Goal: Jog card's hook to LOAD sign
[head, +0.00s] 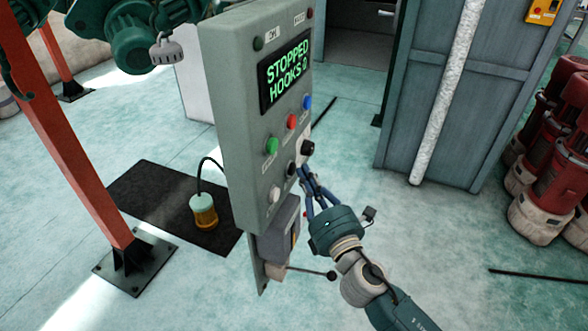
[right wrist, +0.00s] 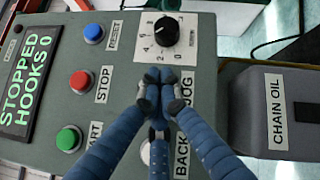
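The grey control panel (head: 232,110) stands in the middle of the head view. Its display (head: 286,72) reads "STOPPED HOOKS 0". My right gripper (head: 303,171) is at the panel's lower face, fingers together, holding nothing visible. In the right wrist view its fingertips (right wrist: 167,76) cover the spot beside the JOG label (right wrist: 187,90), below a numbered black knob (right wrist: 166,31). A black button (head: 291,169) shows beside the fingertips in the head view; I cannot tell whether they touch it. My left gripper is not in view.
The panel also has green (right wrist: 68,138), red (right wrist: 81,81) and blue (right wrist: 93,33) buttons. A CHAIN OIL box (right wrist: 258,108) is beside it. A yellow lamp (head: 204,212) stands on a black mat (head: 150,188). An orange post (head: 75,140) is left; red drums (head: 545,190) stand right.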

